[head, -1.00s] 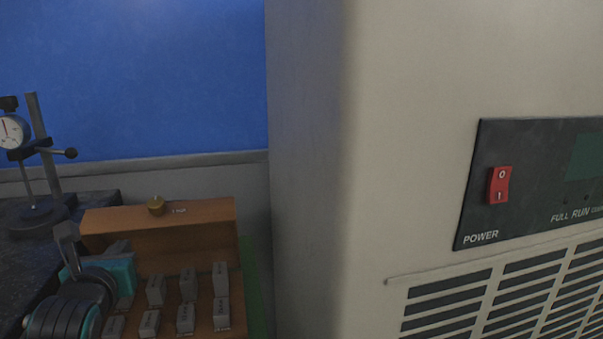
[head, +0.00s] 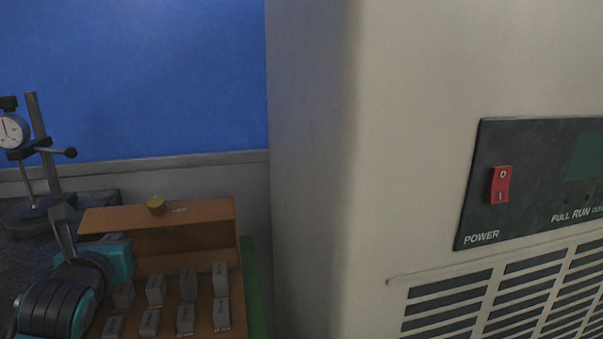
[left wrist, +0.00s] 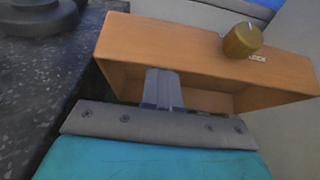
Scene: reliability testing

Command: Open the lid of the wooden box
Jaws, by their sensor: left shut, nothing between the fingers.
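The wooden box (head: 230,314) stands at the lower left of the head view, holding several grey metal blocks (head: 188,284). Its orange-brown lid (head: 208,212) stands raised at the back, with the interior exposed; a round brass knob (head: 157,204) is on it. The left wrist view shows the lid (left wrist: 160,45) and knob (left wrist: 242,40) just beyond my fingers. My left gripper (head: 62,208) is shut and empty by the lid's left end; its fingers (left wrist: 162,75) overlap the lid's lower edge in the wrist view. I cannot tell whether they touch it. My right gripper is not in view.
A dial gauge on a stand (head: 45,150) is close behind my left gripper on a dark speckled surface (left wrist: 40,90). A large beige machine (head: 400,120) with a red power switch (head: 500,184) fills the right. A green strip (head: 252,290) borders the box.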

